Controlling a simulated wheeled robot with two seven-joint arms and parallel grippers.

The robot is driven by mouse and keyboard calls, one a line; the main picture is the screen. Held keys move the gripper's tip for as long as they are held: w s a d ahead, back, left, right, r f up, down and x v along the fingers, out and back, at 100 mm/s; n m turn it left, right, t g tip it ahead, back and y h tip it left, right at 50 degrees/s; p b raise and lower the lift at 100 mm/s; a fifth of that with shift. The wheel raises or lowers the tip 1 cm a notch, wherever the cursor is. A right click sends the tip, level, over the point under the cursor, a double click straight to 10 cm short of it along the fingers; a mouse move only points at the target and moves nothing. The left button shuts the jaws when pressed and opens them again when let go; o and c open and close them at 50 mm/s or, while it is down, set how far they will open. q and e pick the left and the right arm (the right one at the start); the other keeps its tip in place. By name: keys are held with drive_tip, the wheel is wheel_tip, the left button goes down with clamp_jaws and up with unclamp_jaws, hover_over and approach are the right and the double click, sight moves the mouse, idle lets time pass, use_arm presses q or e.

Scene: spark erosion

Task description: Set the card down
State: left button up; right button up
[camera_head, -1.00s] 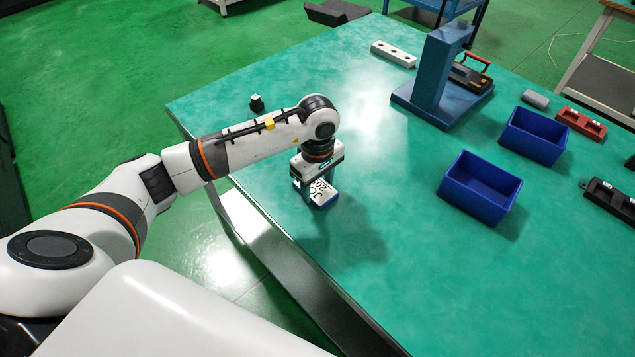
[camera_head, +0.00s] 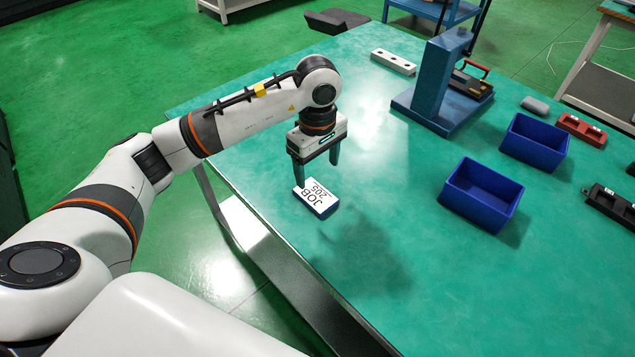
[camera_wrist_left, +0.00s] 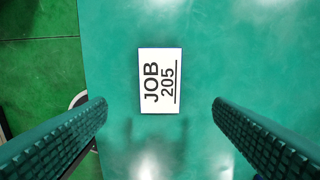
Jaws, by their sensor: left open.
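The card (camera_head: 316,198) is a small white block with blue sides, marked "JOB 205". It lies flat on the green table top near the table's left edge. In the left wrist view the card (camera_wrist_left: 160,81) lies ahead of and between the two spread fingers, touching neither. My left gripper (camera_head: 317,174) is open and empty, above and just behind the card in the head view. It also shows in the left wrist view (camera_wrist_left: 160,118) as two ridged green fingers wide apart. My right gripper is in no view.
Two blue bins (camera_head: 481,194) (camera_head: 534,142) stand to the right. A blue stand (camera_head: 430,85), a white block with holes (camera_head: 393,62), a grey piece (camera_head: 535,104), a red holder (camera_head: 581,129) and a black holder (camera_head: 612,203) are farther off. The table around the card is clear.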

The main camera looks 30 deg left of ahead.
use_arm(q)
wheel_tip(320, 180, up, 4)
drive_tip(key=shift+f, duration=0.15)
idle(0.6)
